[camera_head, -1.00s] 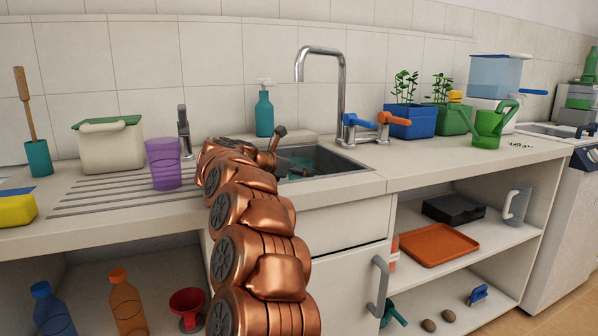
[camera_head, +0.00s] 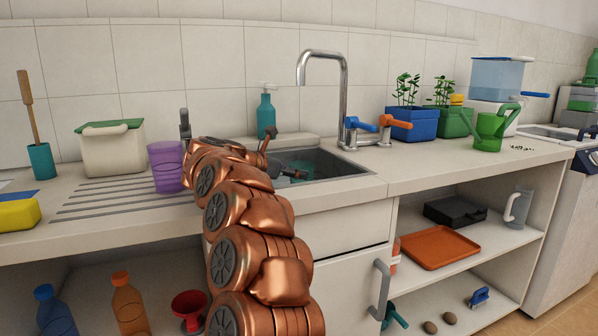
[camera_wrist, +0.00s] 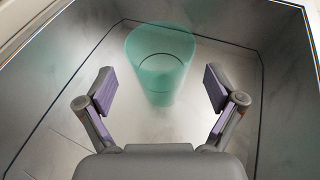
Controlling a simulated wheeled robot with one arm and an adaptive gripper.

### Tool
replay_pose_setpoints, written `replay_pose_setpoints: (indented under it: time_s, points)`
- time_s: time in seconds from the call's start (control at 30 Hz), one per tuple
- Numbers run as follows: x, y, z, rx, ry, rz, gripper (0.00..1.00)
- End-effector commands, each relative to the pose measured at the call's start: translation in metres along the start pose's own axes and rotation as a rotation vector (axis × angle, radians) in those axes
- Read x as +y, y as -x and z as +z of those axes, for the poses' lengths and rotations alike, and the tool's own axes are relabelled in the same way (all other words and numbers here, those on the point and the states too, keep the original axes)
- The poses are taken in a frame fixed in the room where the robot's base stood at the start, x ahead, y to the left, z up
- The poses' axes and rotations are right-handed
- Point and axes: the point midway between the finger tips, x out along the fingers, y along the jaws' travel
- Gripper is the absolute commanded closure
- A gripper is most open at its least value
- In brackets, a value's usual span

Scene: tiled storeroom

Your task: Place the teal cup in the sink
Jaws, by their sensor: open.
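The teal cup (camera_wrist: 158,82) is translucent and stands upright on the sink floor in the wrist view, beyond my fingertips. In the head view only a small teal part (camera_head: 292,176) of it shows inside the sink (camera_head: 345,165), mostly hidden by my arm and the rim. My gripper (camera_wrist: 160,88) is open and empty, its two fingers spread to the left and right with the cup ahead of and between them. A gap shows between each finger and the cup. In the head view my arm reaches down into the sink basin.
A purple cup (camera_head: 165,167) stands on the drainboard close to my arm. A teal soap bottle (camera_head: 266,113) and the tall faucet (camera_head: 343,95) stand behind the sink. Blue and orange taps (camera_head: 368,128) are to its right. The counter right of the sink is clear in front.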

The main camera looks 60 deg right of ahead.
Motion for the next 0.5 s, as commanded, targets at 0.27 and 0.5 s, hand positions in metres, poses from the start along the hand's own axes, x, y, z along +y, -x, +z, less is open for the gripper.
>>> replay_pose_setpoints:
  time_s: [0.27, 0.5]
  points:
    - [0.001, 0.032, 0.000, 0.001, 0.001, 0.003, 0.07]
    - [0.000, 0.036, 0.000, 0.001, 0.001, 0.000, 0.07]
